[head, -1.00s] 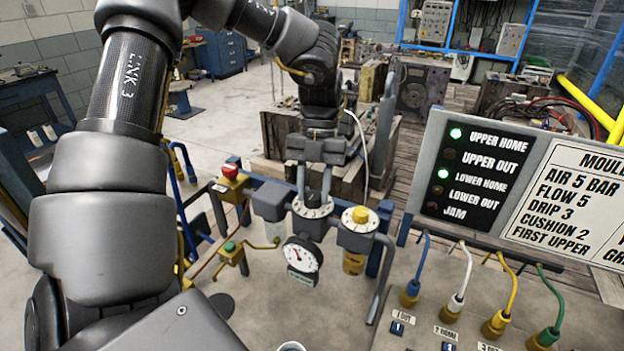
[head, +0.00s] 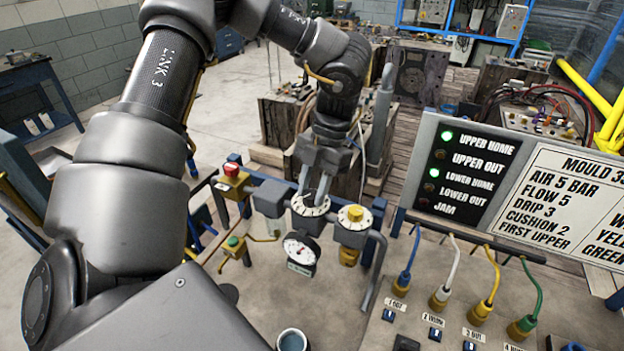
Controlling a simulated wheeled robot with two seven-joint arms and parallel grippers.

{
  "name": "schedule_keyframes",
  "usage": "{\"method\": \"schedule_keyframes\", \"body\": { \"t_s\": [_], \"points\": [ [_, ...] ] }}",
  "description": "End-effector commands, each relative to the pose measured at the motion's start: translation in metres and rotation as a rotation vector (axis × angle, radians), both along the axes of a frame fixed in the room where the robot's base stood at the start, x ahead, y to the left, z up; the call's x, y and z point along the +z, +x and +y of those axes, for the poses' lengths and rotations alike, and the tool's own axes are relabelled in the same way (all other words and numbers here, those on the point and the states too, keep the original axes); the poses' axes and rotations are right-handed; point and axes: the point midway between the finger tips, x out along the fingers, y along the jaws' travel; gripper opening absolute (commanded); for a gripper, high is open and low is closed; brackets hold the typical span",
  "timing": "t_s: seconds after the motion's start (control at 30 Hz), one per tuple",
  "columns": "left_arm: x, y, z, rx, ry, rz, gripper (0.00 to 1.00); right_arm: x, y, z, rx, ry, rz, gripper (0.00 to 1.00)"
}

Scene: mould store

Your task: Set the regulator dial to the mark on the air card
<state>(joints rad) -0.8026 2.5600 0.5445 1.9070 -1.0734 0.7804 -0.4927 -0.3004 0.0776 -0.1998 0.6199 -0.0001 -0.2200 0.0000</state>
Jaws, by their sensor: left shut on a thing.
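The regulator dial (head: 311,206) is a white marked ring with a dark knob, on the air unit in the middle of the head view. My left gripper (head: 318,197) points down from above and is shut on the knob, its two pale fingers at the dial's centre. A round pressure gauge (head: 299,253) with a white face hangs just below; its needle reading is too small to tell. The air card (head: 566,205) at the right reads "AIR 5 BAR", "FLOW 5", "DRIP 3", "CUSHION 2", "FIRST UPPER". My right gripper is not in view.
A yellow-knobbed dial (head: 355,214) stands right of the regulator, and a red button box (head: 232,182) stands left. A lamp panel (head: 463,170) has UPPER HOME and LOWER HOME lit green. Coloured hoses (head: 495,277) and a cup (head: 292,340) are in front.

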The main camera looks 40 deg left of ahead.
Motion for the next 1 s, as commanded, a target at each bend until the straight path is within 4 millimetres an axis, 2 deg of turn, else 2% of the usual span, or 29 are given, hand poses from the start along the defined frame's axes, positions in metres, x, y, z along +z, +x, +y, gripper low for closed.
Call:
{"method": "schedule_keyframes", "body": {
  "t_s": [0.33, 0.37, 0.53, 0.83, 1.0],
  "points": [
    [-0.001, -0.001, 0.0, -0.003, 0.0, 0.003, 0.09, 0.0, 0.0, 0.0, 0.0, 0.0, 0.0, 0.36],
    [-0.001, -0.001, 0.0, -0.003, 0.0, 0.003, 0.33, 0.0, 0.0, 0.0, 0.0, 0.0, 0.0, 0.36],
    [-0.001, 0.0, 0.0, -0.002, 0.0, 0.002, 0.54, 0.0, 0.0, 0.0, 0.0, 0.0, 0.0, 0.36],
    [0.001, 0.001, 0.0, -0.002, 0.0, -0.001, 0.54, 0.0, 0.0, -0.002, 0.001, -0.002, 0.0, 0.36],
    [0.017, 0.009, 0.0, -0.002, -0.001, -0.004, 0.54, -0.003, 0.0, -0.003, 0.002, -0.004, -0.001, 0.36]
  ]
}}
